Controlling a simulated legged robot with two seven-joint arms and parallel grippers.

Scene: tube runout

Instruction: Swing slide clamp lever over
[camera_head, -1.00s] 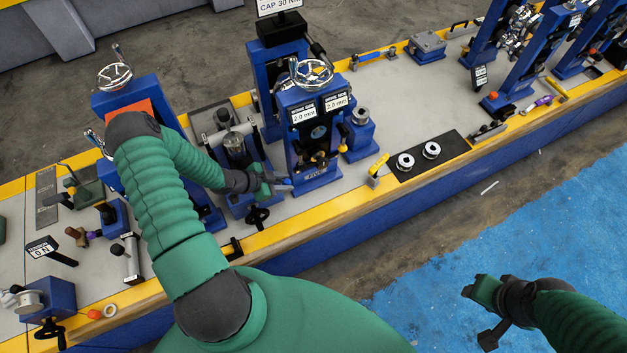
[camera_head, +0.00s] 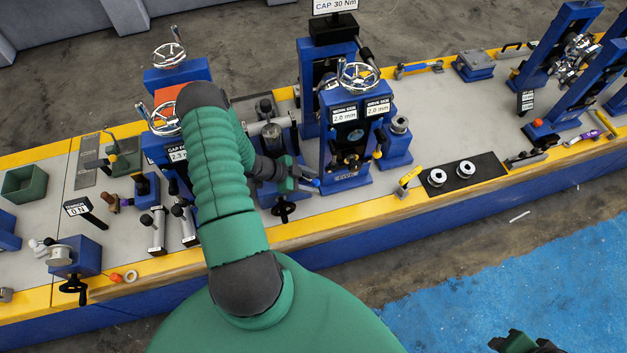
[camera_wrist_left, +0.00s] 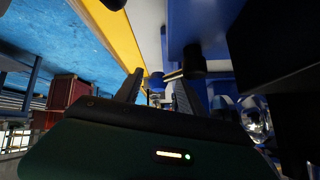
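My left gripper (camera_head: 306,180) is at the blue slide unit (camera_head: 272,196), just left of the gauge stand (camera_head: 347,178). In the left wrist view its two fingers (camera_wrist_left: 157,85) stand apart, with small blurred parts visible beyond the gap. A short lever with a black knob (camera_wrist_left: 192,65) shows just past the fingertips there. A small blue-tipped handle (camera_head: 316,183) shows by the fingers in the head view. I cannot tell which of these is the slide clamp lever, or whether a finger touches it. My right gripper (camera_head: 522,343) is cut off at the bottom edge.
A black handwheel (camera_head: 283,208) sticks out below the left gripper. The gauge stand with its chrome handwheel (camera_head: 358,76) rises close on the right. A yellow-handled lever (camera_head: 410,177) and a black plate (camera_head: 480,180) with two metal rings lie farther right.

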